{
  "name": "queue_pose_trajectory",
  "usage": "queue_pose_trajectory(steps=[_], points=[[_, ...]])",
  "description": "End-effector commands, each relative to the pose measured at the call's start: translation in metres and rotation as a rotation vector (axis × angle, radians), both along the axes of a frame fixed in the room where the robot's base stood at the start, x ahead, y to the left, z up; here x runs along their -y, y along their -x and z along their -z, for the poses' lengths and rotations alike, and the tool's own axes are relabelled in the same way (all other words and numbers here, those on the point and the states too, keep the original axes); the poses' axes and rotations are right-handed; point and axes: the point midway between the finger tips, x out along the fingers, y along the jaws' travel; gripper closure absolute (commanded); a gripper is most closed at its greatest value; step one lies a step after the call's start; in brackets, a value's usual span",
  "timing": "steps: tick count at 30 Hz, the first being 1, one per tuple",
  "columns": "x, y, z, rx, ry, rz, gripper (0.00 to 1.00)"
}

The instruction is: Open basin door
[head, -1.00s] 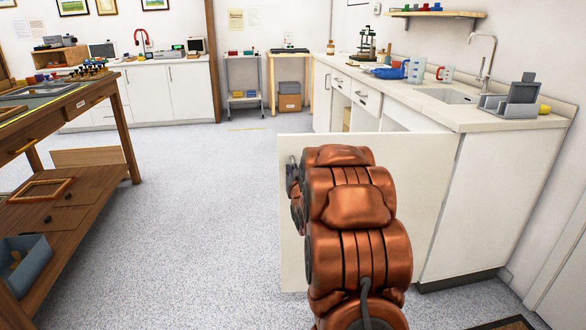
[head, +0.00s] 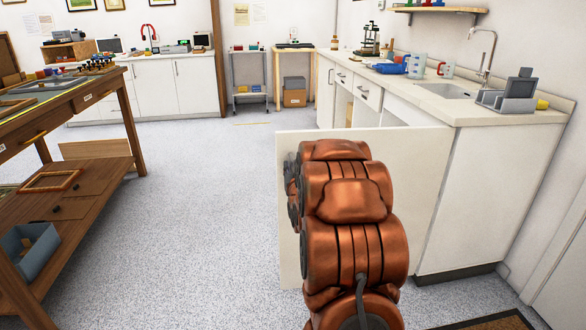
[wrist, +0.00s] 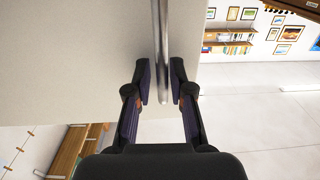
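The basin door (head: 420,160) is a white panel at the near end of the white basin cabinet (head: 490,200). It stands swung out from the cabinet front, and my copper arm hides its middle in the head view. In the wrist view the door's pale face (wrist: 70,60) fills the upper left. A thin metal bar handle (wrist: 160,35) runs along it.
The basin (head: 447,90) is set in the counter above. A wooden workbench (head: 130,120) with a low shelf stands on the left. Grey floor (head: 200,230) is open between it and the door. A dark mat (head: 490,322) lies at bottom right.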

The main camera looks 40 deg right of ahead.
Motion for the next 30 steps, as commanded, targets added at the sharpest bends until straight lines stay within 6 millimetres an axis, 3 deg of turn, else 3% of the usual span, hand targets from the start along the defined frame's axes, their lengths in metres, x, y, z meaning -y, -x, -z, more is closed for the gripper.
queue_pose_trajectory(steps=[10,22,30], points=[[-0.001,-0.001,-0.009,0.002,0.001,-0.002,0.78],[0.000,0.001,-0.076,0.006,0.003,0.000,0.78],[0.000,0.002,-0.098,0.002,0.001,0.000,0.78]])
